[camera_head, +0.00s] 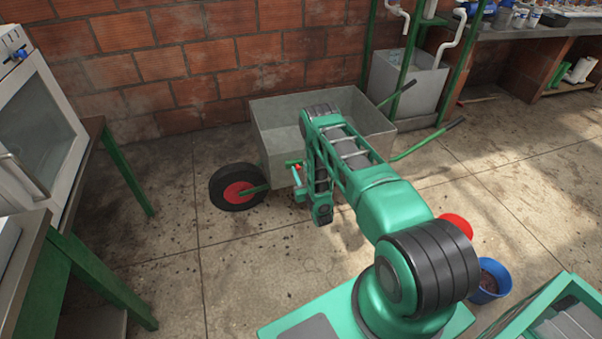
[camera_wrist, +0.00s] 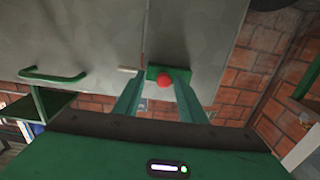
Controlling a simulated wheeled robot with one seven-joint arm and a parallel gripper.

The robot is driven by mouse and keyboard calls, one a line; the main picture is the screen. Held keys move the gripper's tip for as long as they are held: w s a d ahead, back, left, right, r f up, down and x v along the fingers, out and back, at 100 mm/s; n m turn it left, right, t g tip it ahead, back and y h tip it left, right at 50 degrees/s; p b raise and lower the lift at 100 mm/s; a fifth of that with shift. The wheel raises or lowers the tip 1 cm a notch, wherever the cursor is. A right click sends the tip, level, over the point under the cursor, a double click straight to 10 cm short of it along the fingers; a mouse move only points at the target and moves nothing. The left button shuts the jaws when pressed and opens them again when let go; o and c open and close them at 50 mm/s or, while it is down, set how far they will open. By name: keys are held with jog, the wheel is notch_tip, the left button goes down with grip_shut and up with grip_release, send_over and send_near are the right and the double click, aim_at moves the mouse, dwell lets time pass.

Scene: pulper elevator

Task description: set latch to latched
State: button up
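The latch, a red ball knob (camera_wrist: 164,79) on a short green plate (camera_wrist: 182,72), is on a grey metal surface in the wrist view. The two teal fingers of my gripper (camera_wrist: 155,85) are apart, with the knob seen between them. The right finger overlaps the lower edge of the plate. I cannot tell whether either finger touches the knob, nor which position the latch is in. In the head view my gripper (camera_head: 299,182) is small and partly hidden by my wrist, in front of the wheelbarrow. A small red spot shows beside it.
A green bar handle (camera_wrist: 53,76) is left of the latch on the grey surface (camera_wrist: 85,35). In the head view are a grey wheelbarrow (camera_head: 270,112) with a black tyre (camera_head: 230,199), a white cabinet (camera_head: 38,125) at left, and a blue bucket (camera_head: 499,279). The floor between is clear.

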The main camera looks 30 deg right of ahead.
jog(key=s+a, duration=0.1)
jog(key=s, duration=0.9)
jog(key=shift+s+a, duration=0.15)
jog(key=shift+a, duration=0.15)
jog(key=w+d+r+g, duration=0.2)
jog(key=w+d+r, duration=0.15)
jog(key=r, duration=0.35)
jog(key=w+d+r+g, duration=0.3)
jog(key=w+r, duration=0.2)
jog(key=r, duration=0.1)
jog(key=s+d+r+m+g+h, duration=0.1)
jog(key=s+d+r+g, duration=0.15)
jog(key=s+r, duration=0.6)
jog(key=s+d+r+m+g, duration=0.1)
jog(key=s+r+g, duration=0.35)
jog(key=r, duration=0.75)
jog(key=s+a+r+g+y, duration=0.1)
jog(key=s+a+r, duration=0.3)
jog(key=s, duration=0.8)
jog(key=s+a+r+m+g+y, duration=0.1)
jog(key=s+a+r+g+y, duration=0.1)
jog(key=s, duration=1)
jog(key=s+a+r+m+g+y, duration=0.1)
jog(key=s+a+r, duration=0.5)
jog(key=s, duration=0.6)
jog(key=shift+s+a+r+g, duration=0.2)
jog(key=shift+a+r+g, duration=0.05)
jog(key=shift+g, duration=0.65)
